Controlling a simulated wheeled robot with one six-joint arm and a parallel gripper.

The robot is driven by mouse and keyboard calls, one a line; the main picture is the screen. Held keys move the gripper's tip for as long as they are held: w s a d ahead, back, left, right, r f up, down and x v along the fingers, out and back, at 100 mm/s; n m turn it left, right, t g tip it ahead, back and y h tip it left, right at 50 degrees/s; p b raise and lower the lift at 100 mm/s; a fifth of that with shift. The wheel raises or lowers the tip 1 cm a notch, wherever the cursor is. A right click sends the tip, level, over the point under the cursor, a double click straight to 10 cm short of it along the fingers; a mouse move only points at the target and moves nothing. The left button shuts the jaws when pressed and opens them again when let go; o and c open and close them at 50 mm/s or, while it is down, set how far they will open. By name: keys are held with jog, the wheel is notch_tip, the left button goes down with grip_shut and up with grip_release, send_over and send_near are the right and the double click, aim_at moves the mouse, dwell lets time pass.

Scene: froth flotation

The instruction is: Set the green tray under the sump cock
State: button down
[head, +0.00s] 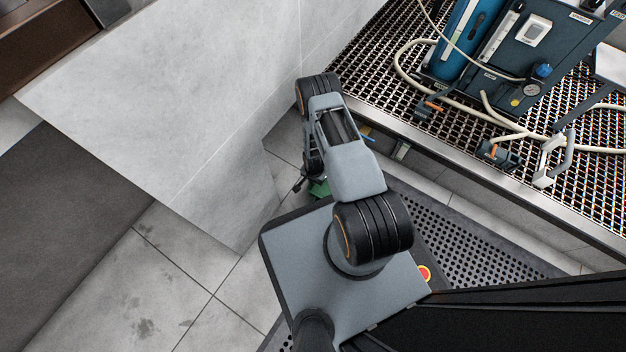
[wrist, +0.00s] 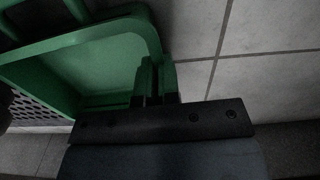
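The green tray (wrist: 95,60) fills the left of the wrist view, with its rim and one corner showing. My gripper (wrist: 156,88) is at that corner, its fingers closed about the tray's wall. In the head view only a small green piece of the tray (head: 319,188) shows beside my arm, low near the floor; the rest is hidden by my arm. I cannot pick out the sump cock for certain. A small grey fitting (head: 402,151) shows under the grating's edge, too small to tell.
A metal grating deck (head: 360,75) at the upper right carries a blue cylinder (head: 462,40), a dark panel unit (head: 520,65), hoses and orange-handled valves (head: 497,153). A large pale block (head: 170,100) stands left of my arm. Tiled floor (head: 180,270) is clear at lower left.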

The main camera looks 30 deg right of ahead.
jog(key=c, duration=1.8)
grip_release()
jog(key=shift+s+f, duration=0.1)
jog(key=shift+s, duration=0.35)
jog(key=o, duration=0.3)
jog(key=shift+o, duration=1.2)
jog(key=shift+w, duration=0.2)
jog(key=shift+r, duration=0.2)
notch_tip(320, 180, up, 14)
jog(key=p, duration=1.3)
jog(key=shift+w+f, duration=0.2)
jog(key=shift+w, duration=0.1)
